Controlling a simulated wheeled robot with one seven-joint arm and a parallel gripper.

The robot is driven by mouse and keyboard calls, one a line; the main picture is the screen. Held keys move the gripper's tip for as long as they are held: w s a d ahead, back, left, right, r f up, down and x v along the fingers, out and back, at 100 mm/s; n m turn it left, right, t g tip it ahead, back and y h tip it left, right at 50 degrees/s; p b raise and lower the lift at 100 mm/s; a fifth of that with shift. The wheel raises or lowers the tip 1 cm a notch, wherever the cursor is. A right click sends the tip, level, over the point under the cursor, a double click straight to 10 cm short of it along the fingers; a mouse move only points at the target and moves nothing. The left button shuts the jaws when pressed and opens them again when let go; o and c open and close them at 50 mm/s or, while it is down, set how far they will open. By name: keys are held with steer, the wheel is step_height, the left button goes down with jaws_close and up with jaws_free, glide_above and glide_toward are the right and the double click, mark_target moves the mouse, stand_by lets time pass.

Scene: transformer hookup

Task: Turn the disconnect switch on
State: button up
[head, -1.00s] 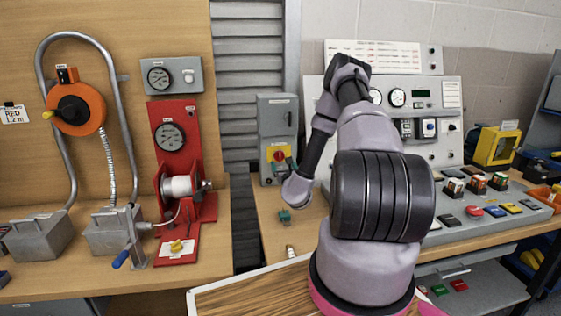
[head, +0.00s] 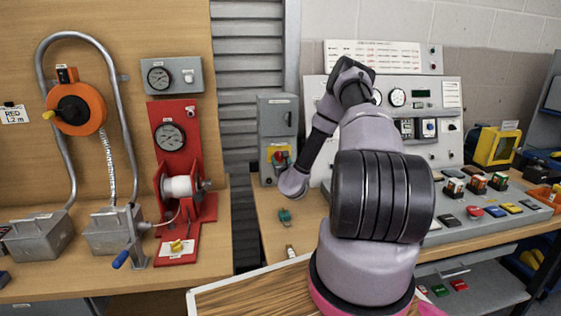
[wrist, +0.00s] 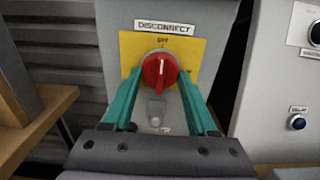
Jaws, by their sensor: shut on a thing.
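The disconnect switch is a red rotary knob (wrist: 160,72) on a yellow plate (wrist: 192,50), below a DISCONNECT label. Its white pointer line stands about upright, toward the OFF mark above it. My gripper (wrist: 159,78) has its teal fingers on the left and right sides of the knob, shut on it. In the head view the grey switch box (head: 277,112) stands at the back left of the right bench, with my wrist in front of its lower right part. The knob is partly covered there, and an ON mark cannot be made out.
A small teal object (head: 285,215) lies on the bench below the box. The grey instrument panel (head: 445,118) stands close to the right of my arm. A red winch (head: 178,186) is on the left bench, across a gap.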

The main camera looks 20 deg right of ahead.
steer(key=shift+m, duration=0.3)
steer(key=m, duration=0.8)
steer(key=shift+a, duration=0.15)
steer(key=m, duration=0.4)
steer(key=shift+m, duration=0.3)
steer(key=shift+r+m, duration=0.15)
steer(key=shift+m, duration=2.15)
steer(key=shift+a, duration=0.1)
steer(key=o, duration=1.4)
steer(key=shift+c, duration=0.2)
